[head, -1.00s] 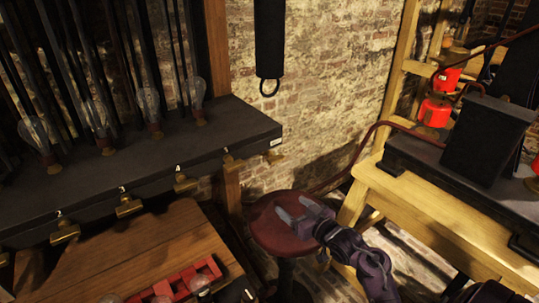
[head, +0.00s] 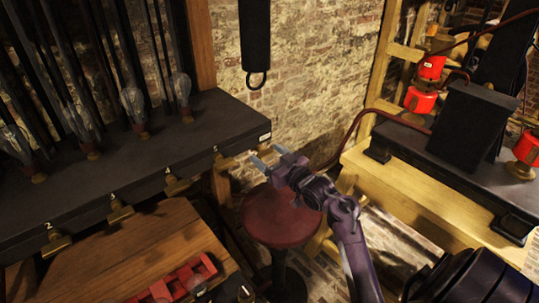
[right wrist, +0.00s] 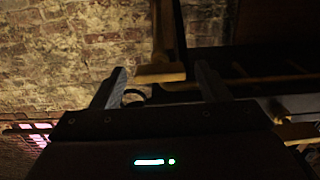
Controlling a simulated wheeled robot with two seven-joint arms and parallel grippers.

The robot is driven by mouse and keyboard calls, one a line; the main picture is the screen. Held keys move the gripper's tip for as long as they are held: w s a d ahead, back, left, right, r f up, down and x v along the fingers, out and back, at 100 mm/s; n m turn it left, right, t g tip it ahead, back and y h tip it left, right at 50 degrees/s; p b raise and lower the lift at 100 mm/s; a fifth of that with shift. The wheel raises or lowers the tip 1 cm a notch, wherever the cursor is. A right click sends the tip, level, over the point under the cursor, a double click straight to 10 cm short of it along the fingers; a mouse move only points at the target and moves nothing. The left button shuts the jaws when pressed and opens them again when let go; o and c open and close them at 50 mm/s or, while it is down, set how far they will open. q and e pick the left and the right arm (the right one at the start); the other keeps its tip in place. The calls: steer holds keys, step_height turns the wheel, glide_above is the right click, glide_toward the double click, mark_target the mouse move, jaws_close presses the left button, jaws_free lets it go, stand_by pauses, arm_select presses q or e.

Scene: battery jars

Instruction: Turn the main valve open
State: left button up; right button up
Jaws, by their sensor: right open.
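Several brass valves line the front edge of the black bench on the left, including one at its right end (head: 228,161) and others further left (head: 176,183). I cannot tell from any label which is the main valve. My right gripper (head: 269,156) is open and empty, just right of the end valve, with its fingers pointing towards the bench end. In the right wrist view, a brass piece (right wrist: 160,73) shows beyond and between the open fingertips, apparently not gripped. Its contact with the fingers cannot be told. My left gripper is out of view.
A round red stool (head: 280,222) stands below my right gripper. A black strap with a ring (head: 256,79) hangs behind. A wooden bench (head: 425,195) with a black box (head: 470,120) and red lamps is at right. Glass bulbs stand on the black bench.

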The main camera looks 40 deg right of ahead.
steer(key=c, duration=1)
steer(key=shift+f+n, duration=0.1)
steer(key=shift+n, duration=0.3)
steer(key=shift+o, duration=0.2)
steer(key=n+b, duration=0.2)
steer(key=n, duration=0.1)
steer(key=shift+f+n, duration=0.1)
steer(key=shift+n, duration=0.3)
steer(key=n+b, duration=0.2)
steer(key=n, duration=0.2)
steer(key=shift+a+n+b, duration=0.1)
steer(key=shift+n+b, duration=0.2)
steer(key=shift+b, duration=0.1)
steer(key=n+b, duration=0.3)
steer(key=n, duration=0.2)
steer(key=shift+f, duration=0.15)
steer(key=shift+a+n+b, duration=0.1)
steer(key=shift+n+b, duration=1.15)
steer(key=shift+n, duration=0.55)
steer(key=shift+c, duration=0.2)
steer(key=shift+o, duration=0.2)
